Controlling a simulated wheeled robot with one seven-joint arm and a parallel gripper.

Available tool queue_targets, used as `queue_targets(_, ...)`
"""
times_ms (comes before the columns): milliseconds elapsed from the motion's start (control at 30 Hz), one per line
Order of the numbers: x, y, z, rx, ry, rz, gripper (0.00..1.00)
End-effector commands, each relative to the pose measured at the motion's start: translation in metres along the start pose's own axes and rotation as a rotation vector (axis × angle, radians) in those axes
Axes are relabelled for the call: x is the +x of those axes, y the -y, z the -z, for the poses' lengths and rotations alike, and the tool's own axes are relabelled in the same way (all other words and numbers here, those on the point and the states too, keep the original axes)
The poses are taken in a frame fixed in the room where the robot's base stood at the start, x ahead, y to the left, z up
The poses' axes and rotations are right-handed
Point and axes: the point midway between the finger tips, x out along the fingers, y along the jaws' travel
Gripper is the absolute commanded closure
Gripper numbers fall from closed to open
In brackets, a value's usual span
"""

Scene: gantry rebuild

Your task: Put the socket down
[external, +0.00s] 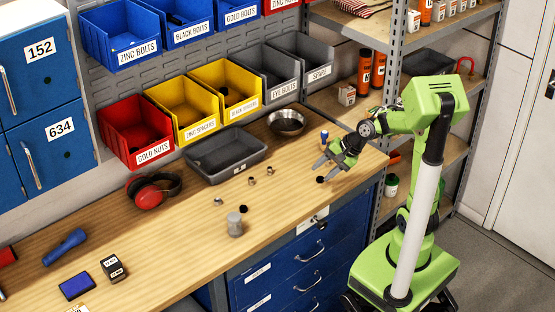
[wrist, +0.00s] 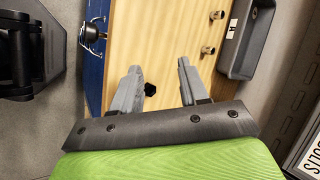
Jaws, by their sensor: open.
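My gripper (external: 322,167) is open over the right end of the wooden workbench (external: 180,235). In the wrist view its two grey fingers (wrist: 159,68) are spread apart, with nothing clamped between them. A small dark knobbed piece (wrist: 150,89), possibly the socket, shows between the fingers on or just above the wood, touching neither finger. In the external view a small dark piece (external: 320,179) sits by the lower fingertip and looks like the same one. Small metal cylinders (external: 251,181) stand further left; two show in the wrist view (wrist: 207,50). I cannot tell which piece is the socket.
A grey tray (external: 213,176) and a round metal bowl (external: 287,131) stand behind, below labelled bins (external: 136,162). A grey cylinder (external: 234,229) and red ear muffs (external: 145,198) are further left. A shelf post (external: 391,85) rises close to my arm. The front middle bench is mostly clear.

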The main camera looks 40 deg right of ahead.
Motion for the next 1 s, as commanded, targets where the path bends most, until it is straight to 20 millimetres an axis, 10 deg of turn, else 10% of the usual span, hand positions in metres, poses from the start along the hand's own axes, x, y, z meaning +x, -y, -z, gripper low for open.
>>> queue_targets(200,-0.096,-0.067,-0.036,-0.829,-0.201,-0.257,0.56)
queue_targets(333,-0.129,-0.102,-0.044,-1.075,-0.218,-0.347,0.56)
queue_targets(667,-0.138,-0.115,-0.046,-1.155,-0.211,-0.380,0.56)
queue_targets(1000,-0.178,-0.085,-0.052,-1.154,-0.212,-0.378,0.56)
